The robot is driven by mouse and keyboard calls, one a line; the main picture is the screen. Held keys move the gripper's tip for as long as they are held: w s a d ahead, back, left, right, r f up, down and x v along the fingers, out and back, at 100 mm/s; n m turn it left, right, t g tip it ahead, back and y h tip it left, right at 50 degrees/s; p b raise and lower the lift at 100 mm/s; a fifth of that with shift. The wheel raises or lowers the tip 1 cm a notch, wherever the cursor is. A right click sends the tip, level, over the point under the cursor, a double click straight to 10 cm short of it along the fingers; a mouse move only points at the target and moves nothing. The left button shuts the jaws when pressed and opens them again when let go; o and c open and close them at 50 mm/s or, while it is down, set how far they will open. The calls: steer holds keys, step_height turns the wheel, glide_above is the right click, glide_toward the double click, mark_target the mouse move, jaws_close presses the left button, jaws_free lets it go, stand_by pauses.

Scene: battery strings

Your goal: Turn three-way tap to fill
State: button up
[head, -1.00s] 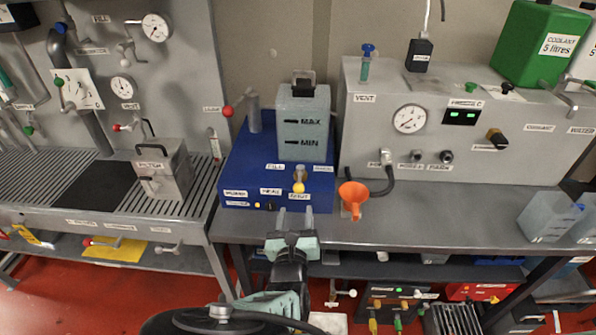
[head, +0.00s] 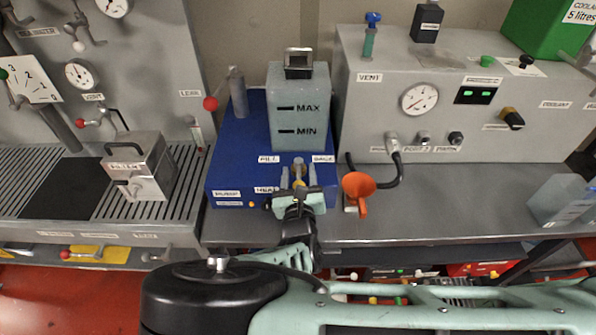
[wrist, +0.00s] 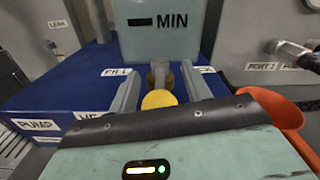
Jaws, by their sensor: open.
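My gripper (head: 298,178) is open, with one finger on each side of the tap. I cannot tell whether either finger touches it. The lower front of the unit is partly hidden by my gripper.
An orange funnel (head: 358,187) stands close to the right of my gripper, with a black hose (head: 391,170) behind it. A red-knobbed lever (head: 211,103) is at the unit's left. The bench (head: 450,205) right of the funnel is mostly clear.

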jaws_close()
steer(key=shift+a+f+h+b, duration=0.15)
steer(key=shift+h+b, duration=0.15)
steer(key=shift+b, duration=0.15)
steer(key=m+h+b, duration=0.2)
steer(key=h+b, duration=0.1)
steer(key=shift+a+f+m+g, duration=0.15)
steer(key=shift+a+m+g, duration=0.15)
steer(key=shift+a+m, duration=0.1)
steer(key=h+b, duration=0.1)
steer(key=m+g+h+b, duration=0.1)
steer(key=h, duration=0.1)
steer(key=shift+w+a+m, duration=0.15)
steer(key=shift+a+m, duration=0.15)
steer(key=shift+w+a+r+m+g+h+b, duration=0.1)
steer(key=shift+a+r+m+g+h+b, duration=0.1)
steer(key=shift+m+g+h+b, duration=0.45)
steer(key=shift+h, duration=0.35)
steer(key=shift+r, duration=0.1)
